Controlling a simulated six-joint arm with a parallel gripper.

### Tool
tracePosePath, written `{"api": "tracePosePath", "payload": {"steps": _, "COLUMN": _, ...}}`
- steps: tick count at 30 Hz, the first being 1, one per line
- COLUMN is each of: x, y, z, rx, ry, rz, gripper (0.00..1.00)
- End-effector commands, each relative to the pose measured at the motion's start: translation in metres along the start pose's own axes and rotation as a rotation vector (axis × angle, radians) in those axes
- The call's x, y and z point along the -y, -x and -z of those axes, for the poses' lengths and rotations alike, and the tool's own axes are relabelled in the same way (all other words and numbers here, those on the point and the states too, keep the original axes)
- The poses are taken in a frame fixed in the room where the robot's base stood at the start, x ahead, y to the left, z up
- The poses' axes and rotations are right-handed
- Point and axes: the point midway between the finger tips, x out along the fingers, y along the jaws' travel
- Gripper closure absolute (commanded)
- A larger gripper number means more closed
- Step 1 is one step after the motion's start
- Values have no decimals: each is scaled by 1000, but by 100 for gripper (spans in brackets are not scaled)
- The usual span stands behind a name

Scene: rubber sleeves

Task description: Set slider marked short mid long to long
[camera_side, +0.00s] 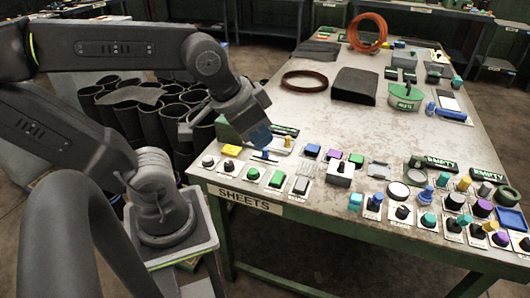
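My gripper (262,146) is low over the near left corner of the table, fingers pointing down. Its blue fingertip area is just above a pale plate with a blue part (265,156), which may be the slider. My gripper partly covers that plate, and I cannot tell whether it touches it. The words short, mid and long are too small to read anywhere. I cannot tell whether my fingers are open or shut.
The table (320,115) has a "SHEETS" label on its front edge. Several knobs crowd the right. Black sleeves (150,122) stand left of the table.

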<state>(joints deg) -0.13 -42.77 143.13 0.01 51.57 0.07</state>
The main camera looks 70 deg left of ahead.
Motion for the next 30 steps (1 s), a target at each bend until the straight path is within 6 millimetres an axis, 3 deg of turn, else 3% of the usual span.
{"api": "tracePosePath", "payload": {"steps": 5, "x": 18, "y": -12, "z": 22, "rx": 57, "ry": 39, "rz": 34, "gripper": 75}}
{"api": "tracePosePath", "payload": {"steps": 8, "x": 43, "y": -30, "z": 44, "rx": 121, "ry": 82, "rz": 66, "gripper": 66}}
{"api": "tracePosePath", "payload": {"steps": 11, "x": 76, "y": -52, "z": 64, "rx": 189, "ry": 131, "rz": 92, "gripper": 56}}
{"api": "tracePosePath", "payload": {"steps": 15, "x": 130, "y": -88, "z": 80, "rx": 283, "ry": 203, "rz": 114, "gripper": 55}}
{"api": "tracePosePath", "payload": {"steps": 19, "x": 186, "y": -124, "z": 82, "rx": 365, "ry": 271, "rz": 118, "gripper": 55}}
{"api": "tracePosePath", "payload": {"steps": 24, "x": 247, "y": -164, "z": 67, "rx": 443, "ry": 345, "rz": 108, "gripper": 55}}
{"api": "tracePosePath", "payload": {"steps": 30, "x": 278, "y": -185, "z": 52, "rx": 482, "ry": 382, "rz": 96, "gripper": 55}}
